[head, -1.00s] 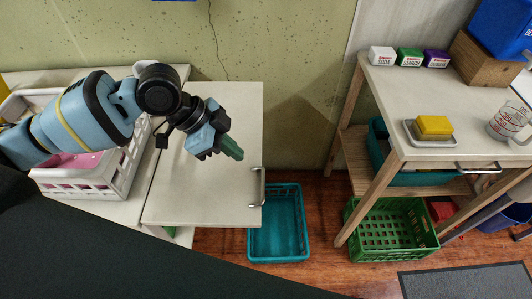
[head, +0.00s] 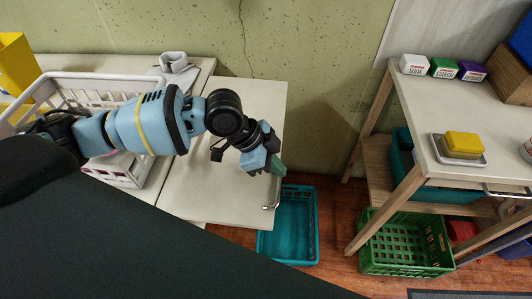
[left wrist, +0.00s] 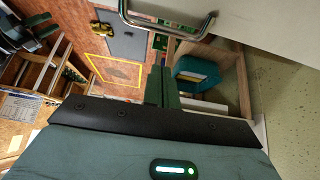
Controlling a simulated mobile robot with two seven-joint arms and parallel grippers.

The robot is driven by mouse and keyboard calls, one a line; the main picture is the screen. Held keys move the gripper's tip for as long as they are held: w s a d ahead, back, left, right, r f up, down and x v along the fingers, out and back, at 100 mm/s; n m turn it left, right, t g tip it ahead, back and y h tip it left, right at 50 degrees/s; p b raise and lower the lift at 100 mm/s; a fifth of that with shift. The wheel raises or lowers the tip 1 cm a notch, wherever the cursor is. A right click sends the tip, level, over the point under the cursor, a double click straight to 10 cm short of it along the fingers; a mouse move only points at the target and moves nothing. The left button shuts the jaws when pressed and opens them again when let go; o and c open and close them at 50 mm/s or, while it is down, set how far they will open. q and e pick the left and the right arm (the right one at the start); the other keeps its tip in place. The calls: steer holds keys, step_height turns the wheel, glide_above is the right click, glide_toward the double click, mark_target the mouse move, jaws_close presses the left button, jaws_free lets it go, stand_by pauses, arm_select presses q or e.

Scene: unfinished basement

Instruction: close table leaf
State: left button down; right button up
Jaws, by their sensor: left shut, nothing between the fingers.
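The white table leaf (head: 205,185) stands out flat, level with the white table beside it, with a seam between them. A metal bar handle (head: 277,194) is fixed at its right edge. My left gripper (head: 279,166) is shut and empty, over the leaf's right edge just behind the handle; I cannot tell whether it touches. In the left wrist view the shut green fingers (left wrist: 162,87) point towards the handle (left wrist: 168,30), with the leaf (left wrist: 270,22) at the upper right. My right gripper is not in view.
A teal crate (head: 290,225) stands on the floor beside the leaf. A wooden shelf table (head: 430,110) with a green crate (head: 405,245) below stands at the right, floor between.

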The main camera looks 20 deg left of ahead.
arm_select(q)
glide_above(274, 187)
step_height(274, 187, down, 4)
steer(key=shift+f, duration=0.2)
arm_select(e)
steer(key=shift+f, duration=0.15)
arm_select(q)
steer(key=shift+f, duration=0.15)
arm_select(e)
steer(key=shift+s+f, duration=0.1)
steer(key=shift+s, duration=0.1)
